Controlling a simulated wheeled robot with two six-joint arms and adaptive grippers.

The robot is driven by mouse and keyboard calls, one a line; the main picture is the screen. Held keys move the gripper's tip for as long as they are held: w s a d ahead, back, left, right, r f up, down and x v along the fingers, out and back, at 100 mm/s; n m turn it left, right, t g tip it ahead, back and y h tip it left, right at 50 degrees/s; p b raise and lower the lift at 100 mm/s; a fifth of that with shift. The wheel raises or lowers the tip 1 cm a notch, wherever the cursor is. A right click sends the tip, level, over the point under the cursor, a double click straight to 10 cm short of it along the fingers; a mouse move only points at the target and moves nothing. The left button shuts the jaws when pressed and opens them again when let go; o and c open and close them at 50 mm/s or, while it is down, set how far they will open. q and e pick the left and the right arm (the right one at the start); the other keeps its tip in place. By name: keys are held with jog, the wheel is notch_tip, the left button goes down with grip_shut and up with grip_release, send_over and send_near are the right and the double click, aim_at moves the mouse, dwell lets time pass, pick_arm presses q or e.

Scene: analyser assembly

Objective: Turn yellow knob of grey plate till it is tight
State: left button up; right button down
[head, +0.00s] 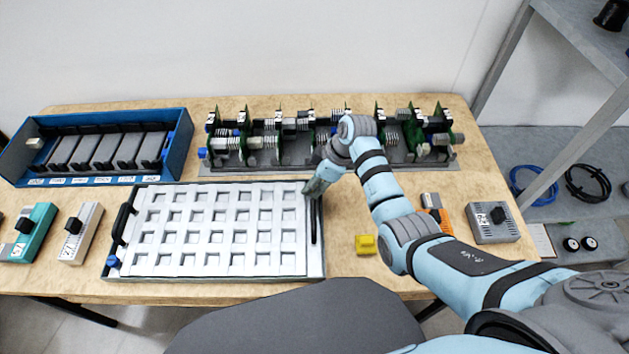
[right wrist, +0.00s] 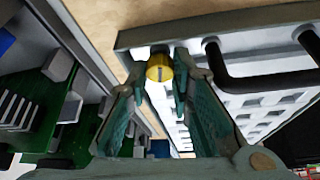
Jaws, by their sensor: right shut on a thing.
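The grey plate (head: 155,276) with a grid of white square cells lies flat on the table, with a black handle on each short side. In the head view my right gripper (head: 308,190) is at its far right corner, pointing down, and hides the yellow knob there. In the right wrist view the yellow knob (right wrist: 159,68), with a dark slot line, sits at the plate's edge between the fingertips of my right gripper (right wrist: 160,80). The gripper is shut on it. Whether the knob is tight cannot be seen. My left gripper is not in view.
A row of green circuit boards (head: 285,135) stands behind the plate. A blue crate (head: 95,181) is at the back left. A blue knob (head: 113,261) is on the plate's near left corner. A yellow block (head: 365,244) and a grey module (head: 492,222) lie to the right.

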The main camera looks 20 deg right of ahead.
jog(key=m+p, duration=0.1)
jog(key=p, duration=0.1)
jog(key=m+t+p, duration=0.1)
jog(key=m+p, duration=0.1)
jog(key=shift+s+r+h+p, duration=0.1)
jog(key=shift+r+h+p, duration=0.2)
jog(key=shift+h+p, duration=0.1)
jog(key=shift+a+f+m+t+h+p, duration=0.1)
jog(key=shift+m+t+h+p, duration=0.05)
jog(key=shift+m+p, duration=0.45)
jog(key=shift+f+m+t+h+p, duration=0.1)
jog(key=shift+m+t+h+p, duration=0.05)
jog(key=shift+m+p, duration=0.45)
jog(key=c, duration=1.7)
grip_release()
jog(key=v, duration=1.2)
